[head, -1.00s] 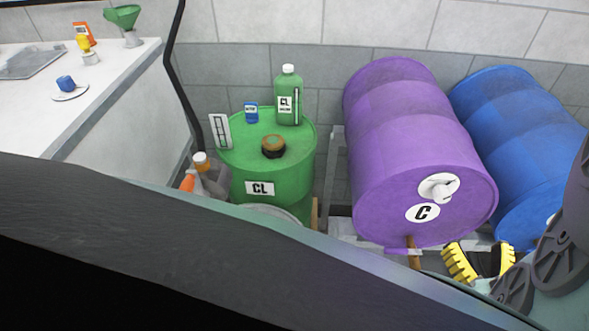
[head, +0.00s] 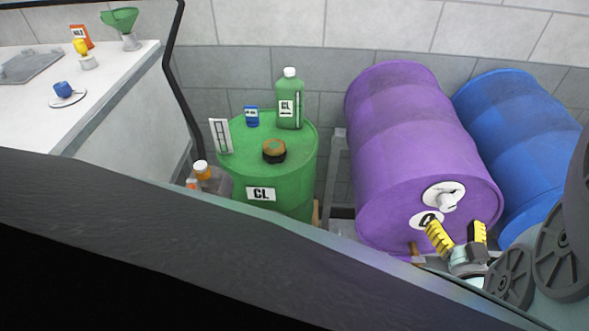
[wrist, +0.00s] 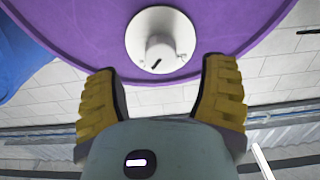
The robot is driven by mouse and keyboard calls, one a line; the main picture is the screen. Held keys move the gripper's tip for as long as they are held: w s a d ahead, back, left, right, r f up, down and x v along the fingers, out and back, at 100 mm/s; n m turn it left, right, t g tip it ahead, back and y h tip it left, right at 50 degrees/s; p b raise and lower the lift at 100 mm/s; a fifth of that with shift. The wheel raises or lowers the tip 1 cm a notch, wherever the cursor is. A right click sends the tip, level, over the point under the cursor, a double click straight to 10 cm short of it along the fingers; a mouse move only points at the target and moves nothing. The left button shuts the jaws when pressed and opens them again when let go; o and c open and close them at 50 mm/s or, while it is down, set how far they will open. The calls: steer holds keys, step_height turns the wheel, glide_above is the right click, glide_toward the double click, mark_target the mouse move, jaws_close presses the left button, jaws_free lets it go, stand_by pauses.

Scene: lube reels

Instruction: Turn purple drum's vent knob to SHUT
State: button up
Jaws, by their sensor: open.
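The purple drum (head: 405,140) lies on its side on a rack, its round end facing me. Its white vent knob (head: 446,201) sits on a round white plate on that end. The wrist view shows the knob (wrist: 160,52) with a dark pointer mark and small signs on the plate that I cannot read. My gripper (head: 457,232) is open, with yellow ribbed fingers, just in front of the drum end and below the knob. In the wrist view the fingers (wrist: 160,85) stand apart on either side, short of the knob, with nothing between them. A finger partly hides the drum's "C" label.
A blue drum (head: 520,135) lies close on the right. A green drum (head: 265,165) stands at the left, bearing a green bottle (head: 290,100), a blue can and a dark cap. A white counter (head: 110,80) is further left. A dark beam crosses the foreground.

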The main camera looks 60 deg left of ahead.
mark_target(447, 209)
steer(key=shift+x, duration=3.2)
steer(key=shift+s, duration=0.1)
steer(key=shift+c, duration=0.4)
steer(key=c, duration=1.1)
